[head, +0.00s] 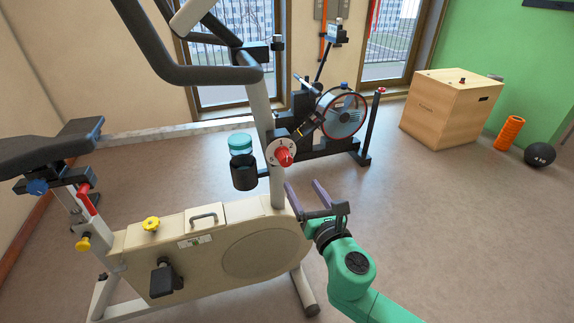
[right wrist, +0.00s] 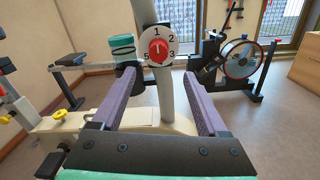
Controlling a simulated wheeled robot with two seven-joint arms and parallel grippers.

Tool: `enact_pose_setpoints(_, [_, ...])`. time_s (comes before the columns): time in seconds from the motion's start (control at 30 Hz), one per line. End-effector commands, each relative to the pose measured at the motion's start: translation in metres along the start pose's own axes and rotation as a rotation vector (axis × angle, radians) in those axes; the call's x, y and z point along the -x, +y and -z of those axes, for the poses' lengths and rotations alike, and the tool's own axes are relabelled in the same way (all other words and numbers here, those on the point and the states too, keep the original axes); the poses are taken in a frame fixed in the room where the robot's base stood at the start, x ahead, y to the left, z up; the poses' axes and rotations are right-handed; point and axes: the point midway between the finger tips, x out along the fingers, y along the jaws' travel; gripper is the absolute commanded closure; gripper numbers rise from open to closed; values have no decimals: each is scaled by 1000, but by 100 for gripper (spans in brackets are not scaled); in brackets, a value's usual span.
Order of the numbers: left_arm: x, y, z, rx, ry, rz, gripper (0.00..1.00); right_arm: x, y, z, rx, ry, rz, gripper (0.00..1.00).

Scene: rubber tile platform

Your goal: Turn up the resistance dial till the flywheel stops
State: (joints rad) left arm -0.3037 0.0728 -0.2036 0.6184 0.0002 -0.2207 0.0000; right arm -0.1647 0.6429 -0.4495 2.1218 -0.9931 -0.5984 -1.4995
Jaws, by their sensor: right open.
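The resistance dial is a red knob (head: 285,157) on a white numbered plate, fixed to the bike's upright post. In the right wrist view the red knob (right wrist: 158,50) stands between and beyond my fingers, its white mark pointing up near the 1. The exercise bike's cream housing (head: 200,250) covers its lower part; I cannot make out a flywheel turning there. My right gripper (head: 304,190) is open and empty, below and a little right of the knob, apart from it. My left gripper is not in view.
A bottle (head: 241,144) with a teal lid sits in a black holder (head: 243,173) left of the post. A rowing machine with a round fan (head: 343,115) stands behind. A wooden box (head: 450,108), orange roller (head: 509,133) and black ball (head: 539,154) are far right. Floor on the right is clear.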

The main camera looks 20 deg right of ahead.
Motion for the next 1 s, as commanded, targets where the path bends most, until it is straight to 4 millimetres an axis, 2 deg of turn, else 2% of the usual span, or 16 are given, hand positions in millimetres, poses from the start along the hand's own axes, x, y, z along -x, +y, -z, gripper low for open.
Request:
enact_pose_setpoints(0.2, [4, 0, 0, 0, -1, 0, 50, -60, 0, -2, -5, -3, 1, 24])
enact_pose_setpoints(0.4, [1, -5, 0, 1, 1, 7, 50, -106, 0, 0, -7, -1, 0, 24])
enact_pose_setpoints(0.57, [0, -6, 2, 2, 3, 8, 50, -122, 1, 0, -7, 1, -1, 24])
enact_pose_setpoints(0.8, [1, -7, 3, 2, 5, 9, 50, -123, 0, 0, -7, 2, -1, 24])
enact_pose_setpoints(0.97, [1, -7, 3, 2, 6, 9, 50, -123, 0, 0, -7, 3, -1, 85])
enact_pose_setpoints(1.0, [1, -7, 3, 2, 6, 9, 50, -123, 0, 0, -7, 3, -1, 100])
